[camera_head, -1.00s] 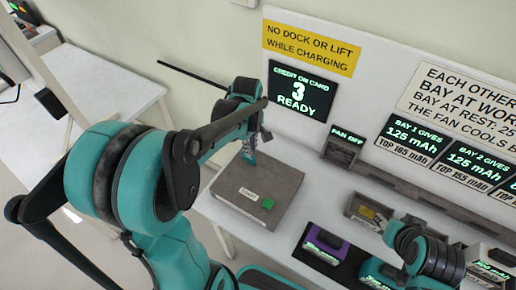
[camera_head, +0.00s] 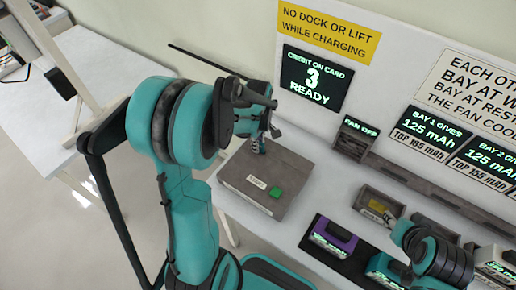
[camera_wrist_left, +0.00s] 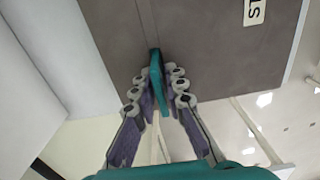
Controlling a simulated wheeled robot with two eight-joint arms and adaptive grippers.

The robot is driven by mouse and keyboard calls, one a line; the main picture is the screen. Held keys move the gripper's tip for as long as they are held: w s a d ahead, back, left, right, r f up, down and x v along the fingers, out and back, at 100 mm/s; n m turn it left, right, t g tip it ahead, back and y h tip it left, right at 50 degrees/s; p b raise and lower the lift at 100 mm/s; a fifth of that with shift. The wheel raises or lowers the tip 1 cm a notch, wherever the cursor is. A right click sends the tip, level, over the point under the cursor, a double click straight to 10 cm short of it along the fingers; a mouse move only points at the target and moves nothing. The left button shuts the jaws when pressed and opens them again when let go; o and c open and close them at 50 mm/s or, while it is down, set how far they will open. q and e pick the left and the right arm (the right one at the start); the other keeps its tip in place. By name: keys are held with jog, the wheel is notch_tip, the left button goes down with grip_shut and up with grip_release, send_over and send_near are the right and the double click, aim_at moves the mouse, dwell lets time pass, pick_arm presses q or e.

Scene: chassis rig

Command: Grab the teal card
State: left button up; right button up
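The teal card (camera_wrist_left: 155,82) is a thin upright strip in the left wrist view, seen nearly edge-on. My left gripper (camera_wrist_left: 158,78) has its two grey-and-purple fingers drawn in on either side of the card and looks shut on it. The card's far end is close to a dark line on the grey-brown box (camera_wrist_left: 210,60); I cannot tell whether it touches the box. In the head view my left gripper (camera_head: 260,144) is at the back edge of the box (camera_head: 240,195), and the card cannot be made out.
The box top has a green button (camera_head: 276,192) and a white label (camera_head: 257,183). A screen (camera_head: 313,80) reads "CREDIT ON CARD 3 READY". A white table (camera_head: 85,75) stands at left.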

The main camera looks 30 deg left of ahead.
pick_arm(q)
grip_shut()
jog(key=shift+r, duration=0.1)
